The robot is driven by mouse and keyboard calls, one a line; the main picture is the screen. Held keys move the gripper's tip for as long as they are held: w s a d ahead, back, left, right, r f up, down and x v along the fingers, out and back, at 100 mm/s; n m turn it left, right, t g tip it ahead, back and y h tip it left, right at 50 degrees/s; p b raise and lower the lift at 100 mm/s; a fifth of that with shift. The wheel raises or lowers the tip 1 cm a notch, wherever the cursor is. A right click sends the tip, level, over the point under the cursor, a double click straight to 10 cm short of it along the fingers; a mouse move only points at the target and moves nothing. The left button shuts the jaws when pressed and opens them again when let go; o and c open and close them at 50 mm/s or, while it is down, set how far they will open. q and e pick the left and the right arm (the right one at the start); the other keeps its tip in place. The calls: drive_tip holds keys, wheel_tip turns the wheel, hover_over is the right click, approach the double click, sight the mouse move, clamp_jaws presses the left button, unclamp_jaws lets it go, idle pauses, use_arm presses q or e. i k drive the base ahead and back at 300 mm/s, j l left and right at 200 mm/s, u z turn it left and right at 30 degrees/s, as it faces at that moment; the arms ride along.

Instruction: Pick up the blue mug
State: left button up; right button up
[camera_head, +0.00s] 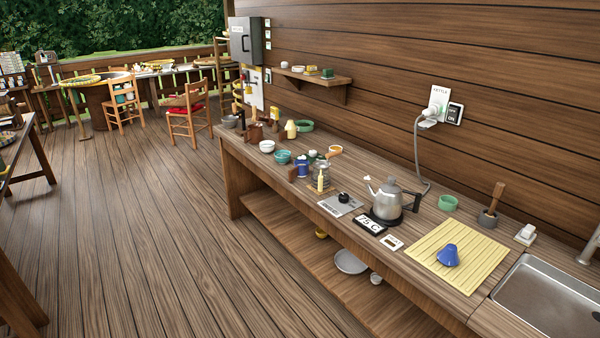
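A small dark blue cup-like thing (302,169), which looks like the blue mug, stands on the wooden counter (400,212) among other small items, left of a glass jar. A second blue thing (448,256), cone-shaped with its narrow end up, sits on a yellow ribbed mat (458,278) near the sink; it looks like a dripper or an upturned cup. Neither of my grippers is in view.
A steel kettle (387,202) stands on the counter, its cord running to a wall outlet (438,103). A sink (553,300) is at the right end. Bowls, including a teal one (283,157), crowd the left part. The floor (150,235) before the counter is clear.

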sight(301, 170)
drive_tip(key=z, duration=0.35)
drive_tip(key=i+j+z, duration=0.15)
drive_tip(key=j+z, duration=0.25)
drive_tip(key=i+j+z, duration=0.15)
drive_tip(key=j+z, duration=0.65)
drive_tip(key=i+j, duration=0.05)
drive_tip(key=j, duration=0.05)
